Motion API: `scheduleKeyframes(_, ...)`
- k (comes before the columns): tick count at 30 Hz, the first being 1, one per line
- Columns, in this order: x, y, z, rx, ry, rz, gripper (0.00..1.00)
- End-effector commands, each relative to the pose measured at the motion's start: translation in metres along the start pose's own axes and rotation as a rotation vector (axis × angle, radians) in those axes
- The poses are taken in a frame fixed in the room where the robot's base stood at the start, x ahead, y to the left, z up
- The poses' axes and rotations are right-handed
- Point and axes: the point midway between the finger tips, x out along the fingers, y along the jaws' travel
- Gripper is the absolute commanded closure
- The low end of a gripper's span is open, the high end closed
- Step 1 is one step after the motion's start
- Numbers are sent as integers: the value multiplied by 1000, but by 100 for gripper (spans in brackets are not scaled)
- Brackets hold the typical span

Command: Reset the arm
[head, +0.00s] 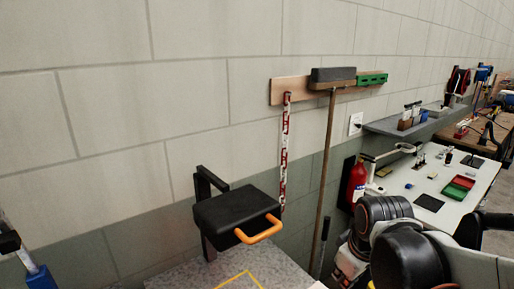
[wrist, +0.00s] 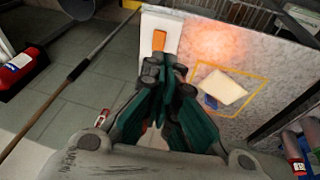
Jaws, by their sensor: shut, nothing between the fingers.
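My gripper (wrist: 165,72) shows in the wrist view with its dark green fingers together and nothing between them. Its fingertips point toward an orange handle (wrist: 159,40) on a pale panel, apparently beyond them; I cannot tell the gap. My arm (head: 395,240) shows at the lower right of the head view, bent low beside the workbench. My gripper is not visible in the head view.
A speckled grey table (head: 185,274) carries a yellow outline (wrist: 262,80) with a pale block (wrist: 224,88) inside. A black box with an orange handle (head: 258,230) stands above it. A fire extinguisher (head: 356,182), a broom pole (head: 325,160) and a white workbench (head: 410,190) are nearby.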

Motion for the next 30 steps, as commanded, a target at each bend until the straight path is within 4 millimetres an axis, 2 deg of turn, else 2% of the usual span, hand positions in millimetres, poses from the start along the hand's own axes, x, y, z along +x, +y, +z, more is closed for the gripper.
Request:
scheduleKeyframes(7,-20,-18,29,233,115,54,100)
scheduleKeyframes(15,-30,-35,56,460,239,81,100)
scheduleKeyframes(21,-33,-40,65,542,286,83,100)
scheduleKeyframes(30,-34,-41,65,554,293,83,100)
